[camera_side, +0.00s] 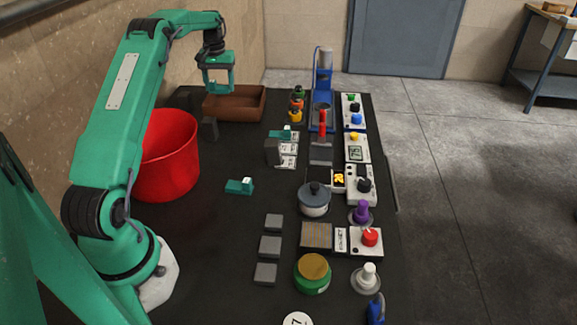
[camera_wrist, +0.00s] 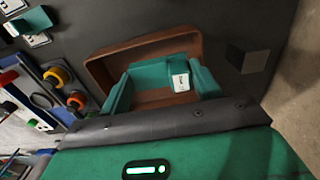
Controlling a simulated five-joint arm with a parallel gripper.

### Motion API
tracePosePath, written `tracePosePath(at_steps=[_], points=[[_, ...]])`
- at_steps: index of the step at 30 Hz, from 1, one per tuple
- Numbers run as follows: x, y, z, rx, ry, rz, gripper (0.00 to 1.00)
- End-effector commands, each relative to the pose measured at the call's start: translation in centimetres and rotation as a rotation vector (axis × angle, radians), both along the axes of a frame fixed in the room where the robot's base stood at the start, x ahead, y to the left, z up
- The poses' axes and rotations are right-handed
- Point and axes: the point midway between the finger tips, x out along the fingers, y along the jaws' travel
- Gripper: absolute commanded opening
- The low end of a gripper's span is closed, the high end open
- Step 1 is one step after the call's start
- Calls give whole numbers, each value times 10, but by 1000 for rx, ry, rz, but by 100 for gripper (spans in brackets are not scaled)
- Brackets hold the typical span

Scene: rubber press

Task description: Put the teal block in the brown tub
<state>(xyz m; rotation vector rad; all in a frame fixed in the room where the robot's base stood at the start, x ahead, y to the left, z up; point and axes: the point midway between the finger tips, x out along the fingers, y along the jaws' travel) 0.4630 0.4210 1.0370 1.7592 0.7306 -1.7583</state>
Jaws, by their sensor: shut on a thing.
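My gripper (camera_side: 217,84) is over the brown tub (camera_side: 246,110) at the back left of the dark table in the side view. In the wrist view, my gripper (camera_wrist: 163,90) is shut on a teal block (camera_wrist: 150,76) with a white label on it. The block is held between the two teal fingers. The brown tub (camera_wrist: 140,46) lies behind and below the block in the wrist view, and its bare floor shows between the fingers. In the side view the fingers largely hide the block.
A red bucket (camera_side: 168,160) stands beside the tub. Another teal piece (camera_side: 240,186) lies mid-table, and one more (camera_side: 281,134) sits by grey blocks. A blue press (camera_side: 323,95), knobs and control boxes fill the right side. A small dark block (camera_side: 209,128) stands near the tub.

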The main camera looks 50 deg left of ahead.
Motion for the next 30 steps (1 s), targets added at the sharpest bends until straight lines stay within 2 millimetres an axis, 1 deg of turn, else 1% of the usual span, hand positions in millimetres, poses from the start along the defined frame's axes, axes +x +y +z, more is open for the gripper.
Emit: tracePosePath(at_steps=[10, 13, 20, 23, 30], points=[[0, 0, -40, -1, 1, -2, 35], [0, -1, -46, -1, 1, -2, 35], [0, -1, -49, -1, 1, -2, 35], [0, 0, -57, -1, 1, -2, 35], [0, -1, -86, -1, 1, -2, 35]])
